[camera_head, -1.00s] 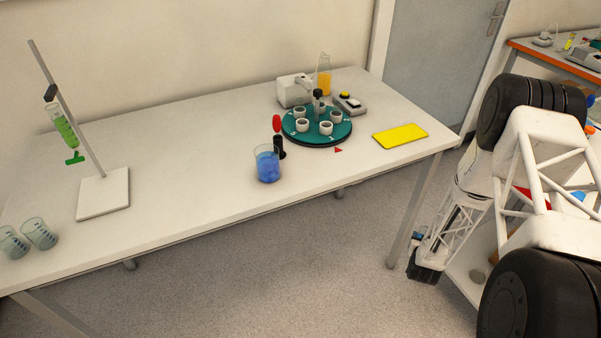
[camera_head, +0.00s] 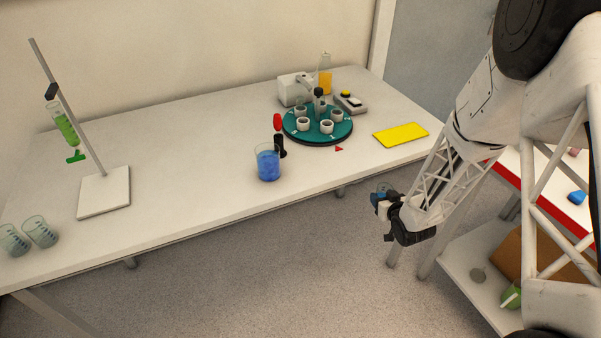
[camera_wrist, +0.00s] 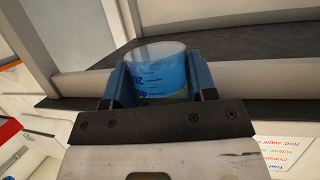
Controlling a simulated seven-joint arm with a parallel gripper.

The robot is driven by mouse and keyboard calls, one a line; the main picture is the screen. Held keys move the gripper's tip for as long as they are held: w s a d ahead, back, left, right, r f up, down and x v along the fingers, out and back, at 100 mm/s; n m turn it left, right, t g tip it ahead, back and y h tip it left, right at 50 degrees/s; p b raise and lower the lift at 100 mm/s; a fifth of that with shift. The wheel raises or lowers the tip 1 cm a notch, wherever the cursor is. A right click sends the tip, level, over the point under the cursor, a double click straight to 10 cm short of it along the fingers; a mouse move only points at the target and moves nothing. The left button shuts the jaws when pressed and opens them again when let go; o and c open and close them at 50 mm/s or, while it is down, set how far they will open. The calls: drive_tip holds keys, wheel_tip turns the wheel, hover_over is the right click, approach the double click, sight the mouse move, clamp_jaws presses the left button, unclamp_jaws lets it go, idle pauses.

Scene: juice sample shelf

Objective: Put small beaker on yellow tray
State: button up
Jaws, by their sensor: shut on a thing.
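The small beaker (camera_wrist: 158,72), clear with dark markings and a blue look, sits between the two blue fingers of my gripper (camera_wrist: 158,85) in the wrist view. In the head view my gripper (camera_head: 381,198) is off the front right of the white table, lower than its top. Only a bit of the beaker's rim shows there. The yellow tray (camera_head: 401,134) is a flat, empty rectangle at the right end of the table, up and to the right of my gripper.
A beaker of blue liquid (camera_head: 268,166) stands near the table's front edge. A teal round rack (camera_head: 318,137) with white cups is left of the tray. A stand (camera_head: 104,190) and two beakers (camera_head: 40,232) are at the left. A lower shelf (camera_head: 455,262) is at the right.

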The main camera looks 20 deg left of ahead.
drive_tip(key=s+a+r+n+g+y, duration=0.1)
drive_tip(key=s+a+r, duration=0.2)
drive_tip(key=r, duration=0.1)
drive_tip(key=s+a+r+n+g+y, duration=0.1)
drive_tip(key=s+a+r+n, duration=0.1)
drive_tip(key=s+a+r, duration=0.1)
drive_tip(key=s+a+r+n+g+y, duration=0.1)
drive_tip(key=s+a+r+g+y, duration=0.1)
drive_tip(key=s+a+r, duration=0.2)
drive_tip(key=shift+s+r+n, duration=0.4)
drive_tip(key=shift+s+r, duration=0.2)
drive_tip(key=shift+s, duration=0.15)
drive_tip(key=s+a+r+n+g+y, duration=0.1)
drive_tip(key=s+a+r+n+g, duration=0.1)
drive_tip(key=s, duration=0.3)
drive_tip(key=s+a+r+n+g, duration=0.2)
drive_tip(key=s+a+r, duration=0.1)
drive_tip(key=s+r, duration=0.2)
drive_tip(key=shift+s+a+g+y, duration=0.2)
drive_tip(key=shift+s+g+y, duration=0.2)
drive_tip(key=shift+s, duration=0.3)
drive_tip(key=shift+w+r, duration=0.1)
hover_over(301, 172)
drive_tip(key=s, duration=0.2)
drive_tip(key=shift+w+d+f, duration=0.15)
drive_tip(key=shift+d+f, duration=0.3)
drive_tip(key=shift+f, duration=0.2)
drive_tip(key=shift+w, duration=0.1)
